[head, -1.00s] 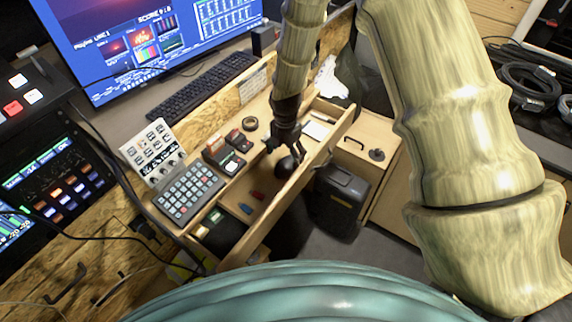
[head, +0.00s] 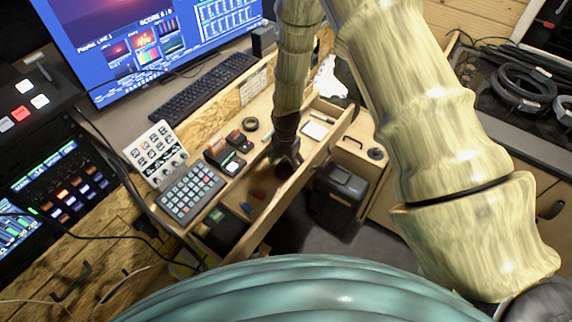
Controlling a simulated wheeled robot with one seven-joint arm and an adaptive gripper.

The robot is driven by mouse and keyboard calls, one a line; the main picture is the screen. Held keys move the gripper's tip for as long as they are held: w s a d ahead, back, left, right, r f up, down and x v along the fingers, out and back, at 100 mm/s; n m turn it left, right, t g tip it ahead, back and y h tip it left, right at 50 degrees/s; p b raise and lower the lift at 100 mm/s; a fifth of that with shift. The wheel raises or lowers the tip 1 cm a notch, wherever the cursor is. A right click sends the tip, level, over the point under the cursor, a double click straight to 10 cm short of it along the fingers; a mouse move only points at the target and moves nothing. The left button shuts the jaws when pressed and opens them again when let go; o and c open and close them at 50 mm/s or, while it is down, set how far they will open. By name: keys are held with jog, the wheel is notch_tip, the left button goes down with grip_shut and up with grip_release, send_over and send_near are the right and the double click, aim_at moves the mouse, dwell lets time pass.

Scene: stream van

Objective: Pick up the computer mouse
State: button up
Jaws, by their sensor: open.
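The computer mouse (head: 285,169) is a dark rounded shape in the open wooden drawer, mostly hidden behind my gripper. My gripper (head: 285,163) is dark and points down into the drawer, right over the mouse. Its fingers are open around or just above the mouse; I cannot tell whether they touch it.
The wooden drawer (head: 284,188) also holds small red and blue items and a notepad. The drawer's front wall is close on the right. A dark case (head: 337,193) stands beyond it.

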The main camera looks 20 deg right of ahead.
jog(key=c, duration=1.2)
jog(key=shift+r, duration=0.1)
